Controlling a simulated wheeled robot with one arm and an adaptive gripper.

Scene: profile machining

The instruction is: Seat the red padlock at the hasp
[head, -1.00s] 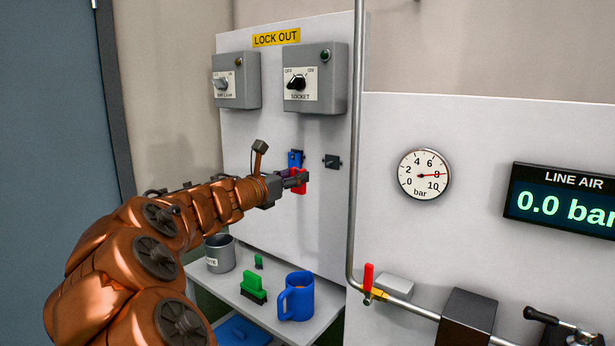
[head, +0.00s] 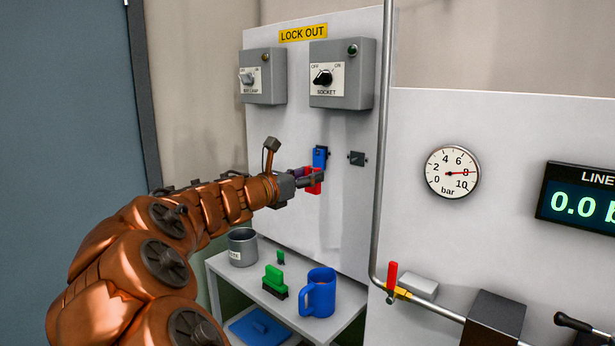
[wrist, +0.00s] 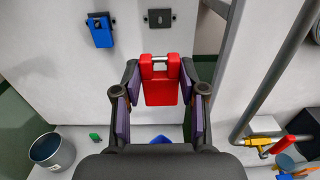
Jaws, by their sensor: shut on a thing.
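The red padlock (wrist: 160,82) is between the fingers of my gripper (wrist: 160,100), upright with its metal shackle at the top. In the head view the red padlock (head: 314,187) shows partly behind my gripper (head: 312,179), in front of the white board. A dark hasp plate (wrist: 159,18) with nothing hanging on it is on the board, above the padlock in the wrist view; the head view shows this hasp (head: 357,158) to the right of the padlock. The padlock and this hasp are apart. A blue padlock (wrist: 101,32) hangs at another hasp to the left.
Two grey switch boxes, one marked SOCKET (head: 342,74), are higher on the board. A vertical pipe (head: 382,150) runs right of the empty hasp. Below, a shelf holds a grey cup (head: 242,248), a green brush (head: 274,284) and a blue mug (head: 318,293).

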